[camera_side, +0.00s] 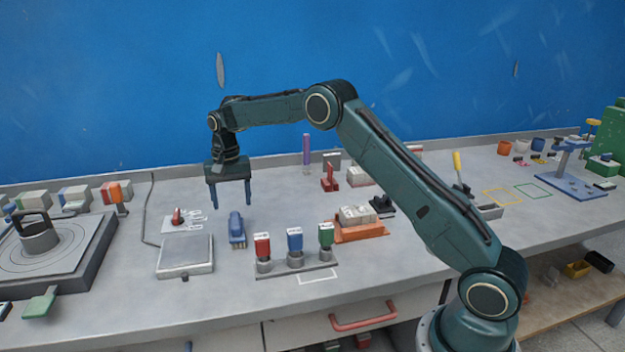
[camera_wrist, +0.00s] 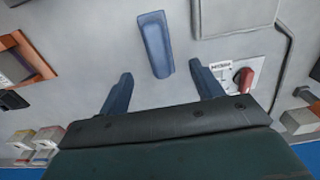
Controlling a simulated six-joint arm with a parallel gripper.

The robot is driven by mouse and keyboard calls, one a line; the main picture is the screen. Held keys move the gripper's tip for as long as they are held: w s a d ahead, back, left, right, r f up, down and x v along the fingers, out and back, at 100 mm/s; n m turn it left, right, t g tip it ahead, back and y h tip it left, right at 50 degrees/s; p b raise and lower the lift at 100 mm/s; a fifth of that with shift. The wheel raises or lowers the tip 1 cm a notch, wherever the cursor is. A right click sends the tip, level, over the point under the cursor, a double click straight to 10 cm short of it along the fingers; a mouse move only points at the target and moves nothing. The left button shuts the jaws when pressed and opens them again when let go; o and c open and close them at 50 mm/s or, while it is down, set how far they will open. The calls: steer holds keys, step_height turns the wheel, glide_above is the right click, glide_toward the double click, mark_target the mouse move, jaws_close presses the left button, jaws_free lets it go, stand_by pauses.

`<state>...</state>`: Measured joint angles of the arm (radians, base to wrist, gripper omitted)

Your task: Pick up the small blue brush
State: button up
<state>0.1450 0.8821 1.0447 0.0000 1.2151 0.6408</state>
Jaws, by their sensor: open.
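The small blue brush (camera_side: 237,230) lies on the grey bench in the side view, between the square metal plate and the row of coloured blocks. In the wrist view the brush (camera_wrist: 155,44) is a long blue shape, beyond my fingertips and roughly midway between them. My gripper (camera_side: 232,206) hangs above the bench with its two blue fingers pointing down and apart. It is open and empty, above and slightly behind the brush. The wrist view also shows both fingers of my gripper (camera_wrist: 164,80) spread wide.
A stand with red, blue and green blocks (camera_side: 296,266) is just right of the brush. A square metal plate (camera_side: 185,255) is to its left, with a red-knobbed switch (camera_side: 178,216) behind. A purple stick (camera_side: 306,150) stands upright farther back. Bare bench lies in front of the brush.

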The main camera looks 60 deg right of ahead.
mark_target(235, 218)
steer(key=shift+f, duration=1.9)
steer(key=shift+s+a+f, duration=0.1)
steer(key=shift+s+f, duration=0.05)
steer(key=shift+f, duration=1.15)
steer(key=shift+s+f, duration=0.1)
steer(key=shift+f, duration=1.2)
steer(key=c, duration=1.1)
steer(key=shift+r, duration=0.15)
step_height(235, 218, up, 20)
steer(key=shift+f, duration=0.1)
